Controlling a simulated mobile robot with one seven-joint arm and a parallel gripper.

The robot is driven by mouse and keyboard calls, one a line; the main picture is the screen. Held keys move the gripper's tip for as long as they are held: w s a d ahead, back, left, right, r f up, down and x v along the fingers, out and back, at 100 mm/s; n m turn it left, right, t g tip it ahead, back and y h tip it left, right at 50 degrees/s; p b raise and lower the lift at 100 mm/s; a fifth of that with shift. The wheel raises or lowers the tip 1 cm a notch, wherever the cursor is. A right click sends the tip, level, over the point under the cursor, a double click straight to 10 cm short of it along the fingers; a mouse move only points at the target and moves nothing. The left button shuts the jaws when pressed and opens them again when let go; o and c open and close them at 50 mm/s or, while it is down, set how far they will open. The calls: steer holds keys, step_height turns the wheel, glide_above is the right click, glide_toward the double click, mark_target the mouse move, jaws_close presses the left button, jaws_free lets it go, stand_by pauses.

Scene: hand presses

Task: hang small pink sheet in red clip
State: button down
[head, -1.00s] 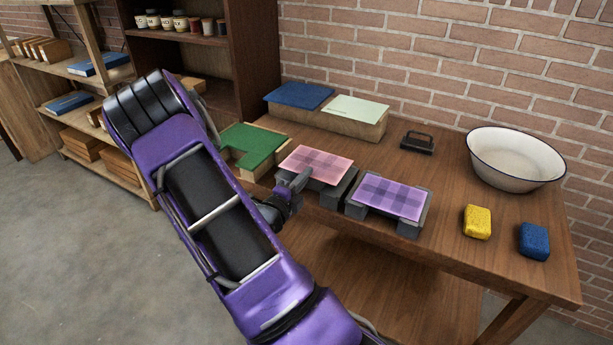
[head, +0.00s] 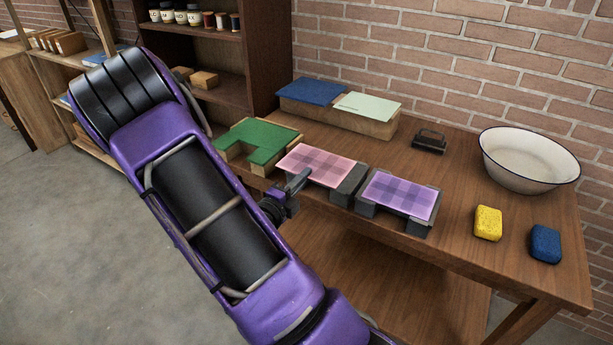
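The pink sheet (head: 322,162), with a checked pattern, is above a dark grey block (head: 348,186) near the table's front edge. It sits shifted to the left, so the block's right part shows bare. My gripper (head: 300,181) is at the sheet's near edge and appears shut on it; the fingers are small and partly hidden by the sheet. I cannot tell how far the sheet is lifted. No red clip is in view.
A purple checked sheet (head: 401,195) lies on grey blocks just right. A green sheet (head: 258,138) on wood is left. Blue (head: 311,92) and pale green (head: 367,106) sheets are behind. A basin (head: 528,165), yellow (head: 488,223) and blue (head: 545,243) sponges stand right.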

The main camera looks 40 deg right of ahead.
steer(key=v, duration=1.5)
stand_by(0.4)
steer(key=w+a+f+n+t+y, duration=0.4)
steer(key=w+a+n+t+y, duration=0.3)
steer(key=w, duration=0.4)
steer(key=a+t+y, duration=0.1)
steer(key=a+t, duration=0.1)
steer(key=shift+w+a+f+n, duration=0.2)
steer(key=shift+a+f+n, duration=0.15)
steer(key=shift+n, duration=0.05)
steer(key=shift+s, duration=0.15)
